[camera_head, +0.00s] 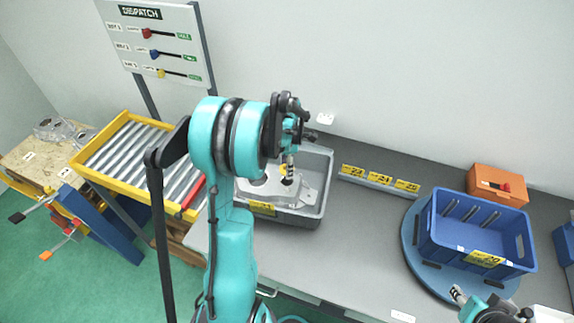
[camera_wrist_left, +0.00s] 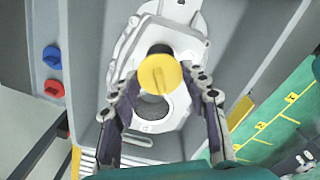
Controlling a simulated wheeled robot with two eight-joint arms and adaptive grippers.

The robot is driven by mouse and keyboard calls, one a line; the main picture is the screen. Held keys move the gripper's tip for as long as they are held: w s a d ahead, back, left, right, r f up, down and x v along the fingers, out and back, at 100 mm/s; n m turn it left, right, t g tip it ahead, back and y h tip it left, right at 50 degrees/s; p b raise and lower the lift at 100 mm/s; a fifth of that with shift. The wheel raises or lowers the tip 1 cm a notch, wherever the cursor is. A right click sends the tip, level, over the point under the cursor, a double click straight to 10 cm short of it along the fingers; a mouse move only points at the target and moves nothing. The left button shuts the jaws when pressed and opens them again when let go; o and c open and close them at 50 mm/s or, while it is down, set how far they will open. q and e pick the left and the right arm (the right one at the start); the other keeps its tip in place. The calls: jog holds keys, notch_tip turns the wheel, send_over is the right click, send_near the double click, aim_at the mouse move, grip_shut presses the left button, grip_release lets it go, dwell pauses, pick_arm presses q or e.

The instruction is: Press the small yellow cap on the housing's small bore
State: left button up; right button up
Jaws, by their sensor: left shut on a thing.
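The grey cast housing (camera_head: 262,188) lies in a grey tray (camera_head: 318,196); in the wrist view the housing (camera_wrist_left: 187,42) fills the middle. My left gripper (camera_head: 288,170) points down over the housing. In the wrist view my left gripper (camera_wrist_left: 160,78) is shut on the small yellow cap (camera_wrist_left: 157,73), whose face with a raised bar is turned to the camera. The cap appears over the housing, with a dark round patch just beyond it and a large bore (camera_wrist_left: 153,107) nearer. I cannot tell whether the cap touches the housing; the small bore is not clearly visible. My right gripper (camera_head: 458,293) is at the bottom right, its fingers unclear.
A blue crate (camera_head: 470,250) stands on a round blue turntable (camera_head: 412,250), with an orange box (camera_head: 498,184) behind. A yellow-framed roller conveyor (camera_head: 125,150) adjoins the bench on the left. Blue (camera_wrist_left: 52,56) and red (camera_wrist_left: 54,87) round pieces show beside the tray.

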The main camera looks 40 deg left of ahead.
pick_arm(q)
jog(key=shift+f+b, duration=1.4)
jog(key=shift+f, duration=0.6)
jog(key=shift+b, duration=0.3)
jog(key=shift+f+b, duration=0.75)
jog(key=shift+f, duration=0.1)
jog(key=o, duration=0.9)
jog(key=shift+c, duration=0.2)
jog(key=shift+r, duration=0.1)
notch_tip(320, 180, up, 12)
jog(key=shift+f, duration=0.1)
